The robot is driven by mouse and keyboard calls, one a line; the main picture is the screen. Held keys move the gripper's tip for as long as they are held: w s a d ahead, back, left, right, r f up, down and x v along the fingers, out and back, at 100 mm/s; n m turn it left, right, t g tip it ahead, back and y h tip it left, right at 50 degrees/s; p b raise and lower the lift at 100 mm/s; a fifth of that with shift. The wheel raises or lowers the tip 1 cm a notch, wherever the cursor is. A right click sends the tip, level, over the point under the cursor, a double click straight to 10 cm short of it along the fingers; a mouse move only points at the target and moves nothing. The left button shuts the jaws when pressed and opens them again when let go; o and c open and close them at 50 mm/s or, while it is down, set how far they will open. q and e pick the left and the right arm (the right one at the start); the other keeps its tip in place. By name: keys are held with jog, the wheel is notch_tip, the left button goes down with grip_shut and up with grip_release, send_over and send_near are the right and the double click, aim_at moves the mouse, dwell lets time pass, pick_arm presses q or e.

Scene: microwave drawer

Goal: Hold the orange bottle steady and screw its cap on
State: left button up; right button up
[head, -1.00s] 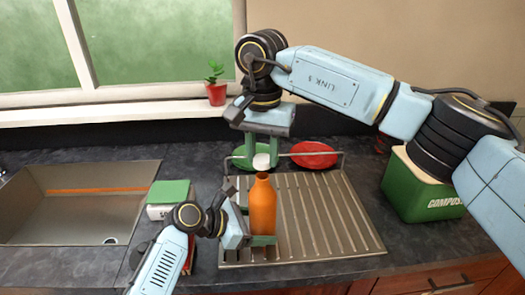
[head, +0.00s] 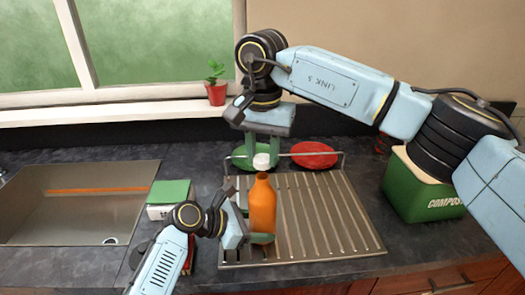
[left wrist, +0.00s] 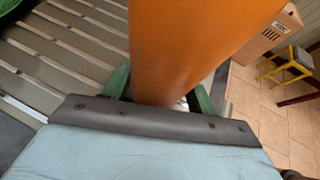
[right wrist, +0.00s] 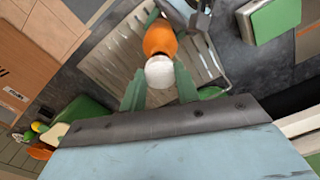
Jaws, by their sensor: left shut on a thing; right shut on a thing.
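The orange bottle (head: 263,207) stands upright on the ribbed metal drainer, its neck open at the top. My left gripper (head: 262,238) is shut around its lower body; the bottle fills the left wrist view (left wrist: 190,45) between the green fingers. The white cap (head: 262,161) is held by my right gripper (head: 262,148), which points down above the bottle. In the right wrist view the cap (right wrist: 159,72) sits between the green fingertips, with the bottle (right wrist: 160,38) beyond it. In the head view a small gap shows between cap and neck.
The ribbed drainer (head: 335,215) has a raised rail at the back. Behind it lie a green plate (head: 240,160) and a red plate (head: 315,155). A sink (head: 60,205) is at left, a green-lidded box (head: 170,193) beside it. A green compost bin (head: 420,190) stands at right.

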aim_at(262, 198)
jog(key=shift+f, duration=2)
dwell(4.2)
pick_arm(q)
jog(key=shift+o, duration=0.6)
jog(key=c, duration=0.7)
jog(key=shift+c, duration=0.3)
pick_arm(e)
jog(key=o, duration=1)
